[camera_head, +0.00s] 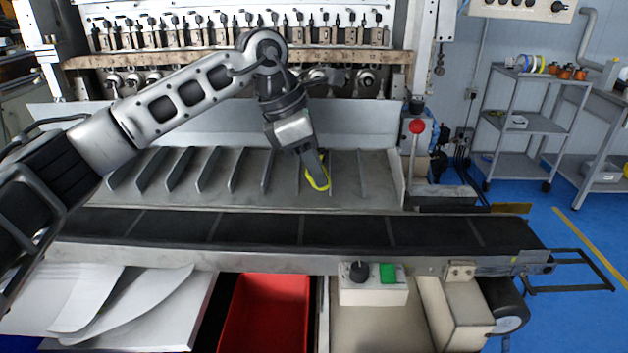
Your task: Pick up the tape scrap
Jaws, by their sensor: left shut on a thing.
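The tape scrap (326,176) is a thin yellow loop at the tips of my left gripper (318,178), over the grey slotted tray of the winder. My left arm comes in from the left and points down at the tray. The left gripper is shut on the tape scrap. Whether the scrap still touches the tray surface, I cannot tell. My right gripper is not in view.
Upright grey dividers (208,170) split the tray. A black conveyor belt (270,229) runs in front of it. A red-knobbed lever (416,127) stands at the tray's right. In front are a red bin (268,312), a control box (373,290) and white sheets (125,300).

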